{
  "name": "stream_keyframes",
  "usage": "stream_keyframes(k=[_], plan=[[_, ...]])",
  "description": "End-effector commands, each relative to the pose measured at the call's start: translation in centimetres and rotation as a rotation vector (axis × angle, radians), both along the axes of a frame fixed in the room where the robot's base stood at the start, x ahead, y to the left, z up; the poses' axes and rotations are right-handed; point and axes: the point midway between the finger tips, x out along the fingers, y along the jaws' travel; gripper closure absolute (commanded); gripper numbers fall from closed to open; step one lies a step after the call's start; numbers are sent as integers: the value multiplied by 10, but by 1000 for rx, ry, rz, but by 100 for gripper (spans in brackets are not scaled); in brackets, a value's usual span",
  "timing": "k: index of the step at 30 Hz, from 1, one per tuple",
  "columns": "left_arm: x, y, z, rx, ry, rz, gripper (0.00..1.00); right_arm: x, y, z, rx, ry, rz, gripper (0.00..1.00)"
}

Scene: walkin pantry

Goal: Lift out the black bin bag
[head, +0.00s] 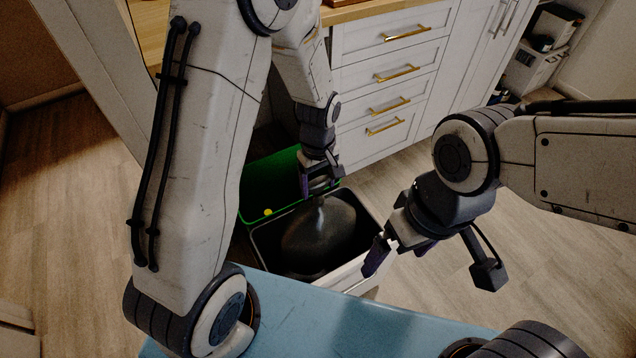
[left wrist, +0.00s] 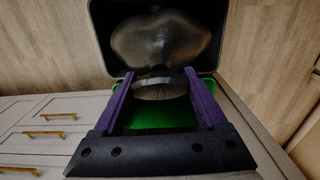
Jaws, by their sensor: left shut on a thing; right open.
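The black bin bag (head: 318,238) sits inside an open dark bin (head: 262,262) in a pulled-out drawer unit. Its body bulges and its neck narrows at the top. My left gripper (head: 320,190) is above the bin and shut on the bag's neck. In the left wrist view the bag (left wrist: 160,40) spreads out beyond the purple fingers (left wrist: 165,100), with its gathered top between them. The bag's body is still within the bin's rim (left wrist: 97,40). My right gripper (head: 382,252) is open and empty, just right of the bin's edge. The bag's underside is hidden.
A green bin (head: 262,190) stands directly behind the dark bin. White drawers (head: 385,75) with brass handles line the back. Wooden floor (head: 440,260) is clear to the right. My left arm hides part of the left side.

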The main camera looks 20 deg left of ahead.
Motion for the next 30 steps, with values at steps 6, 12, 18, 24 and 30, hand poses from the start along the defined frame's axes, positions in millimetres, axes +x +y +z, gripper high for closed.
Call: stream_keyframes(k=[6,12,18,24,30], plan=[[1,0,20,-1,-4,0,100,0,0,18,0,0,0,0],[1,0,33,-1,-4,0,100,0,0,31,0,0,0,0],[1,0,47,-1,-4,0,100,0,0,44,0,0,0,0],[1,0,60,-1,-4,0,100,0,0,56,0,0,0,0],[1,0,74,-1,-4,0,100,0,0,69,0,0,0,0]])
